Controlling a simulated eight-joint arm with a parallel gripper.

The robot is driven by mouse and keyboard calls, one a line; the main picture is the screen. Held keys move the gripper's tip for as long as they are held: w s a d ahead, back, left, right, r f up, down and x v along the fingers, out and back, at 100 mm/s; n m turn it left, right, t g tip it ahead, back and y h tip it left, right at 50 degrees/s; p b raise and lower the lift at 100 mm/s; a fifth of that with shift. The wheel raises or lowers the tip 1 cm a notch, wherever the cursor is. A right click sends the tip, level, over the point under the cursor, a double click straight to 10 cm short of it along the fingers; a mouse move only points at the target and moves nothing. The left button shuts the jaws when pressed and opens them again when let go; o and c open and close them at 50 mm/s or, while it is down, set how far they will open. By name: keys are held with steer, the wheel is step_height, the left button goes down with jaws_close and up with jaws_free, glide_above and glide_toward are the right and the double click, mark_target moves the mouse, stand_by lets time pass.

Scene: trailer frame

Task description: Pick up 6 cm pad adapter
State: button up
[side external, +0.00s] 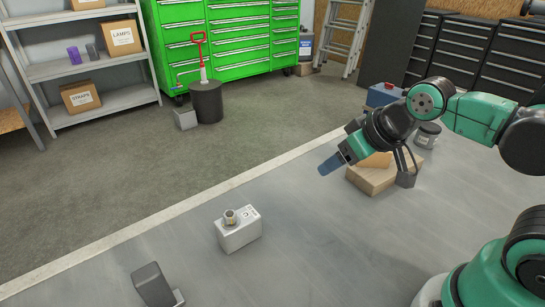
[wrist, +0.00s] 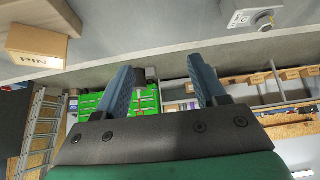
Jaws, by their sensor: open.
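A small round metal piece (side external: 230,216), which looks like the pad adapter, sits on top of a pale grey block (side external: 240,235) on the grey work surface. Both also show upside down at the top right of the wrist view, the metal piece (wrist: 264,22) against the block (wrist: 238,16). My gripper (side external: 328,165) is raised above the surface, to the right of the block in the side view and well apart from it. In the wrist view my gripper (wrist: 165,68) has its two blue fingers spread, with nothing between them.
A dark can (side external: 428,135) and a blue box (side external: 383,95) are behind. A dark tilted object (side external: 152,285) is at front left. The surface around the pale block is clear.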

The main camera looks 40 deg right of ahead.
steer(key=o, duration=0.5)
steer(key=shift+c, duration=0.2)
step_height(320, 180, up, 5)
steer(key=w+d+r+m+t+h, duration=0.1)
steer(key=w+d+r+m+t, duration=0.1)
steer(key=w+d, duration=0.55)
steer(key=m+h, duration=0.7)
steer(key=h, duration=0.2)
glide_above(432, 128)
steer(key=s+a, duration=0.2)
steer(key=s, duration=0.1)
step_height(432, 128, down, 3)
steer(key=f, duration=1.2)
steer(key=shift+w+a+f, duration=0.1)
steer(key=shift+w+a, duration=0.1)
steer(key=shift+a, duration=0.15)
steer(key=shift+f, duration=0.3)
steer(key=shift+w+d+f, duration=0.2)
steer(key=shift+x, duration=2.45)
